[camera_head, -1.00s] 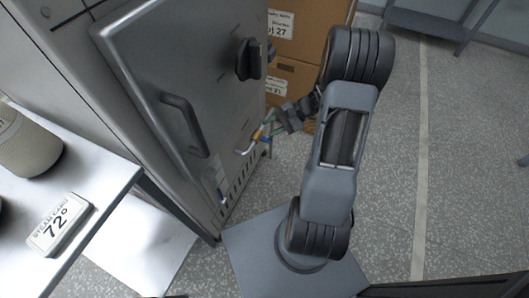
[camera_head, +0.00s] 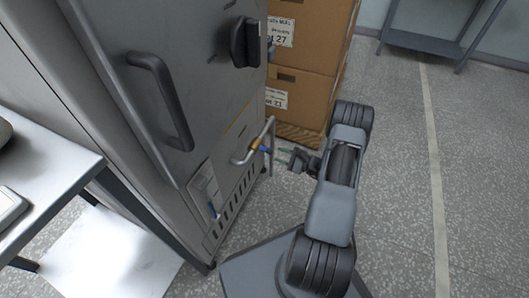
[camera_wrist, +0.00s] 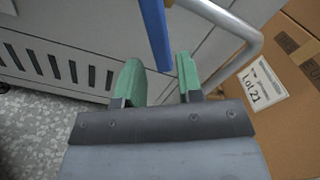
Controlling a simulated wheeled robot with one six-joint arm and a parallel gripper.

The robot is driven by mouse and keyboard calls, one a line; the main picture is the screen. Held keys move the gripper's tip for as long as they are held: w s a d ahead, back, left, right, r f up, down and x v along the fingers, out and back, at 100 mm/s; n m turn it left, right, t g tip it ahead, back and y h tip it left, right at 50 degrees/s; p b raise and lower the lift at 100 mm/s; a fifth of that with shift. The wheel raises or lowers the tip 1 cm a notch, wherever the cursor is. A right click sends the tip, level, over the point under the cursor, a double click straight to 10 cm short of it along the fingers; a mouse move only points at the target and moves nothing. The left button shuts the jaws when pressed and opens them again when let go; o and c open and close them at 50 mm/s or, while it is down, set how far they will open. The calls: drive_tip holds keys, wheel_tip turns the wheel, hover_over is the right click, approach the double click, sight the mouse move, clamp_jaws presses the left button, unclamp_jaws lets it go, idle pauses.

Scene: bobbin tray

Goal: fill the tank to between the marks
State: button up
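A pipe (camera_head: 240,160) with a brass-yellow valve body (camera_head: 253,145) and a blue lever (camera_head: 264,150) sticks out low on the grey metal cabinet's side. My gripper (camera_head: 284,153) is just right of the lever, its fingers pointing at it. In the wrist view, the green fingers (camera_wrist: 160,80) are apart. The blue lever (camera_wrist: 155,35) hangs between them, with gaps on both sides; I cannot tell its exact depth. A pale panel (camera_head: 203,184) with a narrow strip, blue in its lower part (camera_head: 212,208), is low on the cabinet front. Its marks are too small to read.
The cabinet door has a dark handle (camera_head: 163,100) and a black knob (camera_head: 245,42). Stacked cardboard boxes (camera_head: 310,95) stand behind the valve. A white table (camera_head: 60,175) is at the left.

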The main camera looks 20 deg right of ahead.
sight(271, 152)
drive_tip(key=b+x, duration=0.1)
drive_tip(key=x, duration=0.6)
drive_tip(key=shift+w+a+b, duration=0.1)
drive_tip(key=shift+w+b, duration=0.05)
drive_tip(key=shift+b, duration=0.15)
clamp_jaws()
